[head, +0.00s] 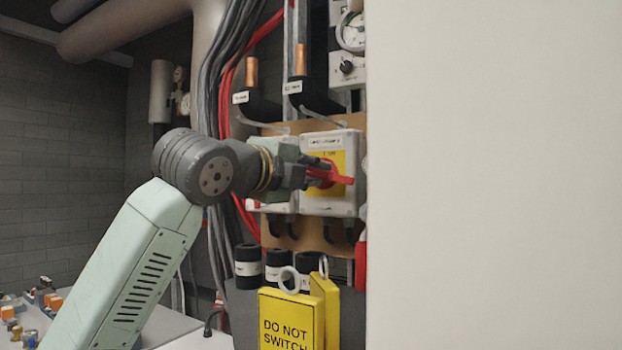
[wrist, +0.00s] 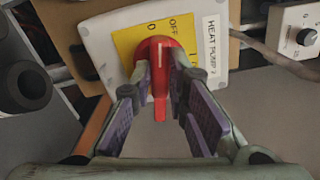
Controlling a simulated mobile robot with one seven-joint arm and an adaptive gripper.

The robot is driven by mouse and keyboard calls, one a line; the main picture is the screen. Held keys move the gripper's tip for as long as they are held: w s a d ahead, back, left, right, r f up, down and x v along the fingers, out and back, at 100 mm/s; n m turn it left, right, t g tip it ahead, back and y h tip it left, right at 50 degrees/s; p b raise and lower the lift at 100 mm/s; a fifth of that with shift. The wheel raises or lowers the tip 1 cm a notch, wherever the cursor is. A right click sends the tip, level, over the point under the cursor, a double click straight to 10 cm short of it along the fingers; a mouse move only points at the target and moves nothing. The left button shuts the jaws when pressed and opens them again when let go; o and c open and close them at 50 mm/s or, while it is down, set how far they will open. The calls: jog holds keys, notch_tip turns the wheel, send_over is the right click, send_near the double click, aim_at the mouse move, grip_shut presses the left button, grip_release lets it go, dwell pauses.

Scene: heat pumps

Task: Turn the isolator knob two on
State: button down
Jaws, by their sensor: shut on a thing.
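The isolator knob two is a red rotary handle (head: 327,174) on a yellow plate, on a grey-white box (head: 330,207) mounted on a brown board. In the wrist view the red knob (wrist: 157,62) sits on a yellow plate with "OFF" and "0" legible, and the box label (wrist: 211,47) reads "HEAT PUMP 2". My gripper (head: 308,172) reaches the knob from the left. In the wrist view my gripper (wrist: 162,92) has its purple-padded fingers on either side of the knob's handle, shut on it. The fingers hide part of the handle and plate.
A second grey-white box (head: 272,206) sits left, partly behind my gripper. Yellow "DO NOT SWITCH" tags (head: 290,318) hang below. Pipes and red cables (head: 240,75) run behind. A large pale panel (head: 490,175) fills the right side.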

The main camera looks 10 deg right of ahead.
jog(key=m+b, duration=0.1)
jog(key=m, duration=0.3)
jog(key=shift+f+m+b, duration=0.1)
jog(key=shift+m+b, duration=0.2)
jog(key=shift+b, duration=0.05)
jog(key=m+b, duration=0.1)
jog(key=m, duration=0.2)
jog(key=shift+m, duration=0.4)
jog(key=m, duration=0.3)
jog(key=shift+m, duration=2)
jog(key=c, duration=1.6)
grip_release()
jog(key=shift+o, duration=0.2)
jog(key=shift+a, duration=0.1)
jog(key=v, duration=1.2)
